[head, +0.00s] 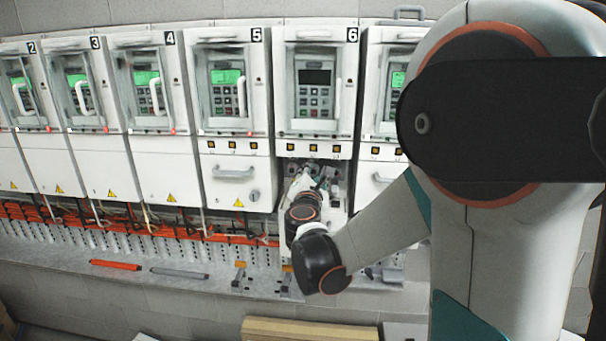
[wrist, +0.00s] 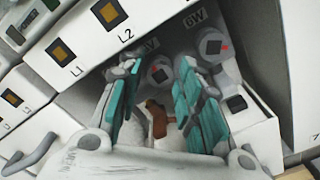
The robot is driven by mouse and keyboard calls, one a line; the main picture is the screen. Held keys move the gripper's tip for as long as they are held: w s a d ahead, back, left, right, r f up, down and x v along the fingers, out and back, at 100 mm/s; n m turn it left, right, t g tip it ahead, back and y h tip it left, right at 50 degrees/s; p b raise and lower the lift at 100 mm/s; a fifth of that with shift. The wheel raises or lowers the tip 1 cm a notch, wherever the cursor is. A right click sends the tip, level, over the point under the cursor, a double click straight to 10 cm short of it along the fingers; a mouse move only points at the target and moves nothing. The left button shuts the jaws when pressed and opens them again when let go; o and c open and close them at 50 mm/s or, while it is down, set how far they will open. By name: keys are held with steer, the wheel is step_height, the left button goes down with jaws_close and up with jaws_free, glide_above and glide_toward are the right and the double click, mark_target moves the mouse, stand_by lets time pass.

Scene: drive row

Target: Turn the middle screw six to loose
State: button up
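Drive six (head: 318,80) has its lower compartment open, and my arm reaches into it. In the wrist view the middle screw (wrist: 159,73), under a partly hidden label ending in V, is a round grey head with a dark socket and a red mark on its right. It shows between the fingertips of my gripper (wrist: 157,68). The fingers are apart, one on each side of the screw; I cannot tell whether they touch it. The screw marked 6W (wrist: 212,46), also with a red mark, is to the right. In the head view the screws are too small to make out.
A brown piece (wrist: 157,118) lies between the fingers, lower down. The white panel edge with L1 and L2 buttons (wrist: 108,12) is close to the left finger. Drive five (head: 231,80) stands left with its lower cover shut. Orange cables (head: 130,222) run below.

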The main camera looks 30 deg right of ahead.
steer(key=shift+w+d, duration=0.15)
steer(key=shift+w, duration=0.05)
jaws_close()
steer(key=shift+m+b, duration=0.55)
steer(key=shift+m, duration=0.75)
jaws_free()
steer(key=shift+s, duration=0.1)
